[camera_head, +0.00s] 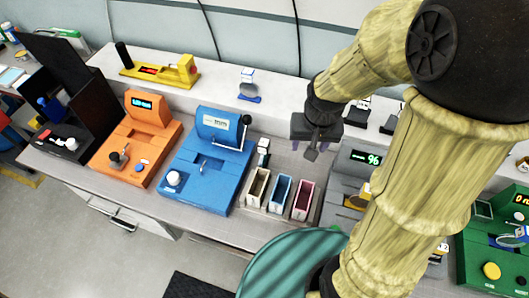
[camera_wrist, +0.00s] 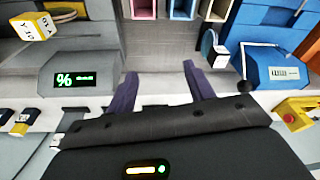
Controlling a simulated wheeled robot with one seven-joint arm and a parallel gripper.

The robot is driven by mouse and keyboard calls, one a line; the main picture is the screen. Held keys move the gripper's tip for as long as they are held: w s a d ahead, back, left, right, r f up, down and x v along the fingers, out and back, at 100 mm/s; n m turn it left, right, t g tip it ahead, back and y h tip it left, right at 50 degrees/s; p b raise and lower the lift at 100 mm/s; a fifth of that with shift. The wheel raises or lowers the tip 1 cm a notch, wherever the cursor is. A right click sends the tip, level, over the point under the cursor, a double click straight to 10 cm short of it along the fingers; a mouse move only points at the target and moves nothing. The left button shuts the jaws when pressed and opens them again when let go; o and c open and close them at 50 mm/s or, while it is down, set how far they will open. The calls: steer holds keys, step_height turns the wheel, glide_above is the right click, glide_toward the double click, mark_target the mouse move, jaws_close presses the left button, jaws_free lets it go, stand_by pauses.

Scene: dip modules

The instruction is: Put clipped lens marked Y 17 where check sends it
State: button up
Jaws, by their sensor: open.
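My gripper (camera_head: 312,150) hangs over the bench between the blue machine and the grey % unit. In the wrist view its two purple fingers (camera_wrist: 160,82) are apart with nothing between them. A small upright piece with a round lens (camera_wrist: 209,46) stands beside the blue machine; it also shows in the head view (camera_head: 264,146). I cannot read its mark. A yellow block with printed white faces (camera_wrist: 31,26) is at the grey unit (camera_wrist: 80,80), whose screen shows a green % sign. Its lettering is too small to read surely. Which piece bears Y 17 cannot be told.
Cream (camera_head: 257,188), blue (camera_head: 280,192) and pink (camera_head: 303,198) open bins stand in front. The blue machine (camera_head: 205,172) and orange machine (camera_head: 136,138) are left; a green machine (camera_head: 492,250) is right. A blue-based piece (camera_head: 249,86) stands on the back shelf.

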mark_target(266, 140)
steer(key=w+a+r+m+g+p, duration=0.2)
steer(key=w+a+r+m+p, duration=0.1)
steer(key=w+a, duration=0.6)
steer(key=shift+a+r+p, duration=0.55)
steer(key=shift+a+p, duration=0.15)
steer(key=shift+p, duration=0.55)
step_height(266, 140, down, 12)
steer(key=p, duration=0.3)
steer(key=shift+s+f, duration=0.1)
steer(key=shift+p, duration=0.3)
